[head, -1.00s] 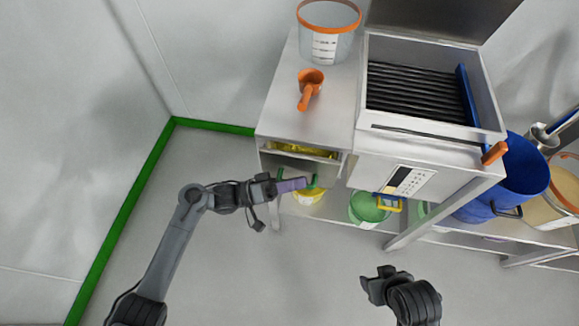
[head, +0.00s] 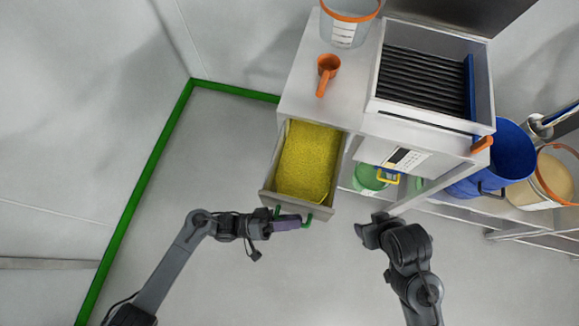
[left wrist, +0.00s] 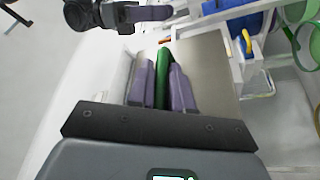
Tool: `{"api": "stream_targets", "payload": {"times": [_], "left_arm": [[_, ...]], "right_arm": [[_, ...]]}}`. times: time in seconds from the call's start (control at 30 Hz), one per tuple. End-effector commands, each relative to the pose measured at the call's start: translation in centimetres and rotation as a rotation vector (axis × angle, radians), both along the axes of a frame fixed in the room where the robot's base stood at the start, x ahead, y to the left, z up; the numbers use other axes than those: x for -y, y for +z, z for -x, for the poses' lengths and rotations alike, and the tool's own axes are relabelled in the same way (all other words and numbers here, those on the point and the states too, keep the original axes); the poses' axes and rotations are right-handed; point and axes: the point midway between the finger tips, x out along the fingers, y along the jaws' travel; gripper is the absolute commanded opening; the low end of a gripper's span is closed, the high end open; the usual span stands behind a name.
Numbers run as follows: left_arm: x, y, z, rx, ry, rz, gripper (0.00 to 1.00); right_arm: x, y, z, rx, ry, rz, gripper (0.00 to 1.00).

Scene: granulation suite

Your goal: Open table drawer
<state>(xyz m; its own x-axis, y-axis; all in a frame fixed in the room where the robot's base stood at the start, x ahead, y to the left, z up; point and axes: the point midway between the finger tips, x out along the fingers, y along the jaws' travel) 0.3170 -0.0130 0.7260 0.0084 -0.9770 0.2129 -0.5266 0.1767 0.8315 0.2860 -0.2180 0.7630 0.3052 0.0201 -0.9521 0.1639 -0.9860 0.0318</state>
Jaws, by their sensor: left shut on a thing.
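The table drawer (head: 268,196) is pulled well out from the table (head: 305,90) in the head view. It holds yellow granular material (head: 308,160). A green handle (head: 307,218) is fixed to the drawer's front. My left gripper (head: 297,222) is at that handle. In the left wrist view its purple-grey fingers are shut on the green handle (left wrist: 164,75), with the drawer's grey front panel (left wrist: 208,65) just beyond. My right gripper (head: 368,228) is to the right of the drawer, apart from it; its fingers do not show clearly.
An orange scoop (head: 327,72) and a clear orange-rimmed bucket (head: 347,25) stand on the table. A machine with black bars (head: 425,80) is to the right. A green bucket (head: 369,178) and a blue bin (head: 503,160) stand lower right. The floor at left is clear.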

Motion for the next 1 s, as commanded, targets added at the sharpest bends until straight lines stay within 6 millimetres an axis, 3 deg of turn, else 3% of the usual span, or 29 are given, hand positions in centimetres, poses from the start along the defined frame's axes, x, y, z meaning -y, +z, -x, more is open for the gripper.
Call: {"api": "stream_targets", "payload": {"times": [0.27,0.3,0.33,0.73,1.0], "left_arm": [[0.0,0.0,0.0,0.001,0.001,0.001,0.00],[0.0,0.0,0.0,0.001,0.002,0.000,0.22],[0.0,0.0,0.0,0.001,0.002,0.000,0.25],[-0.6,-0.2,0.0,0.001,0.001,-0.003,0.25],[-4.4,-1.1,-0.1,0.001,0.001,-0.005,0.25]], "right_arm": [[0.0,0.0,0.0,0.000,0.000,0.000,0.58],[0.0,0.0,0.0,0.000,0.000,0.000,0.58],[0.0,0.0,0.0,0.000,0.000,0.000,0.58],[0.0,0.0,0.0,0.000,0.001,0.000,0.58],[0.1,-0.1,0.0,0.000,0.004,0.005,0.58]]}}
